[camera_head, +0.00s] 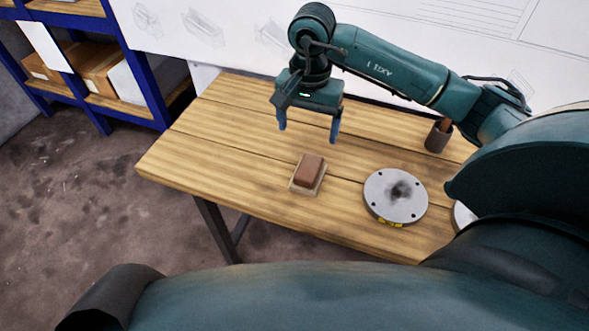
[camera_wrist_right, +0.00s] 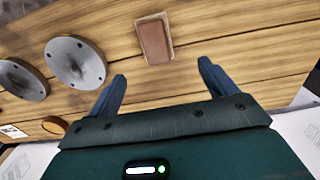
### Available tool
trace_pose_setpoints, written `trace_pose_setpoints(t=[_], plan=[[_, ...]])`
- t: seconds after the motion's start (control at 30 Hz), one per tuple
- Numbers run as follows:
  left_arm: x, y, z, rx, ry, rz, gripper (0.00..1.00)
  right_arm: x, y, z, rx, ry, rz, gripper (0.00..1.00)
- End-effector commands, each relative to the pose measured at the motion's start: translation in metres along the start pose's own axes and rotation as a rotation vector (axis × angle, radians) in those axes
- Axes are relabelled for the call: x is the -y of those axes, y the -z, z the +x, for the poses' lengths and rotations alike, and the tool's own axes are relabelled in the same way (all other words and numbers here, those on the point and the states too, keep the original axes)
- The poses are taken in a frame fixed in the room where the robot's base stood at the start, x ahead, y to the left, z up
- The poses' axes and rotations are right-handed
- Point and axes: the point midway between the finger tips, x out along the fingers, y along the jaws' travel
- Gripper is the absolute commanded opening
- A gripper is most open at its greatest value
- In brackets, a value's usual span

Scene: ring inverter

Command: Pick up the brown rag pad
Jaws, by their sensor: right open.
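The brown rag pad (camera_head: 310,169) lies on a thin pale base (camera_head: 305,188) on the wooden table, near its front edge. It also shows in the right wrist view (camera_wrist_right: 154,42), beyond the fingertips and roughly between them. My right gripper (camera_head: 308,133) is open and empty, pointing down above the table, behind the pad and apart from it. Its two fingers show in the right wrist view (camera_wrist_right: 162,68), spread wide. My left gripper is not in view.
A grey metal disc (camera_head: 385,205) with holes and a dark smudge lies right of the pad, and a second disc (camera_wrist_right: 22,79) lies beyond it. A dark cup (camera_head: 438,136) stands at the back right. The wooden table (camera_head: 190,150) is clear on the left. A blue shelf (camera_head: 146,62) stands behind left.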

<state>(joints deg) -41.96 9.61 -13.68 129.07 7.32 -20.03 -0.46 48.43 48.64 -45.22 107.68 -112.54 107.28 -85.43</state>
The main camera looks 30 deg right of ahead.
Motion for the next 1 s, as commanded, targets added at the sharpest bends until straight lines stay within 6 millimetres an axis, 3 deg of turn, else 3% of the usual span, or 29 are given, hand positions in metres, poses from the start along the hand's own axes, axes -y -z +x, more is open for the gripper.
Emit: trace_pose_setpoints(t=[0.33,1.0], plan=[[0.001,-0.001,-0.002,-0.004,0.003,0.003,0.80,-0.001,-0.001,0.061,0.001,-0.006,0.000,0.85],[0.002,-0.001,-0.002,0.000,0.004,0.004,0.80,-0.007,-0.003,0.128,0.001,-0.001,-0.001,0.85]])
